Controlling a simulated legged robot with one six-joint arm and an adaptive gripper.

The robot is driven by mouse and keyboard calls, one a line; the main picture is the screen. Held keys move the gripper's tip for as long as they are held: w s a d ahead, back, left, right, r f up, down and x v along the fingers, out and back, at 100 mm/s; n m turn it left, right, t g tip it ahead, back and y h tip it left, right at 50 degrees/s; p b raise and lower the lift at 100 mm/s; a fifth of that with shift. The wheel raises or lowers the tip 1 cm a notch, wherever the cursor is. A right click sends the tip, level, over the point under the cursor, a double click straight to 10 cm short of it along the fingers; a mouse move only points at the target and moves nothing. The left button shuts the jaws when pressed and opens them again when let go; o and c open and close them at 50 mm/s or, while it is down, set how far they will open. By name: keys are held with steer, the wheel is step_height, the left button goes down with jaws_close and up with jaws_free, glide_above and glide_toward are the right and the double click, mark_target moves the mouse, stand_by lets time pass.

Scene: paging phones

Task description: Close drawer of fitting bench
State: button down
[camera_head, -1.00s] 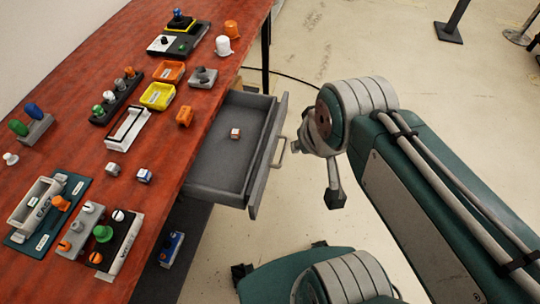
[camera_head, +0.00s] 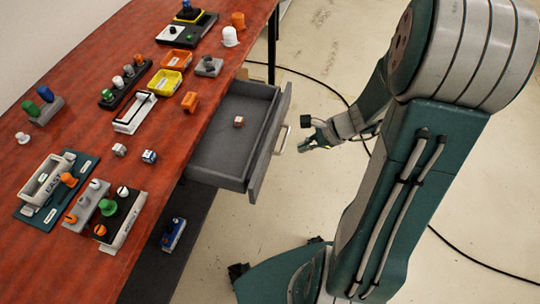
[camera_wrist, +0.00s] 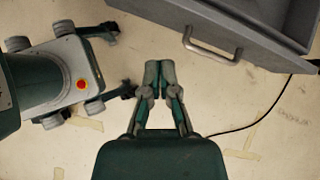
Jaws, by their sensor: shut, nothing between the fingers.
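The grey drawer (camera_head: 214,158) of the fitting bench (camera_head: 112,75) is pulled out from under the red-brown top. A small white and red-brown block (camera_head: 239,122) lies inside it. The drawer front (camera_head: 265,158) carries a pale bar handle (camera_head: 282,139). My gripper (camera_head: 303,148) is just to the right of the handle in the head view, apart from it. In the wrist view my gripper (camera_wrist: 152,65) has its fingertips together with nothing between them. The handle (camera_wrist: 210,45) and drawer front (camera_wrist: 255,35) show at the upper right there.
Several parts and trays, including a yellow tray (camera_head: 165,83) and a white cup (camera_head: 230,37), stand on the bench top. A blue part (camera_head: 174,233) sits on the lower shelf (camera_head: 150,272). A black cable (camera_head: 470,258) crosses the floor.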

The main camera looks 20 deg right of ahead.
mark_target(267, 162)
steer(key=d+f+m+t, duration=0.1)
steer(key=d+f+m, duration=0.2)
steer(key=f+m, duration=0.25)
steer(key=shift+n, duration=0.35)
steer(key=x, duration=0.4)
steer(key=a+r+x, duration=0.1)
steer(key=x, duration=0.3)
steer(key=w+x, duration=0.1)
steer(key=x, duration=0.3)
steer(key=shift+a+r, duration=0.25)
steer(key=shift+r, duration=0.05)
steer(key=shift+w+a, duration=0.25)
steer(key=shift+a, duration=0.2)
steer(key=shift+w, duration=0.1)
steer(key=w+a, duration=0.4)
steer(key=a, duration=0.2)
steer(key=w+a, duration=0.4)
steer(key=a, duration=0.1)
steer(key=w+a, duration=0.4)
steer(key=a, duration=0.2)
steer(key=shift+w+a, duration=0.1)
steer(key=shift+a, duration=0.25)
steer(key=shift+w+a+r, duration=0.1)
steer(key=shift+w+a, duration=0.15)
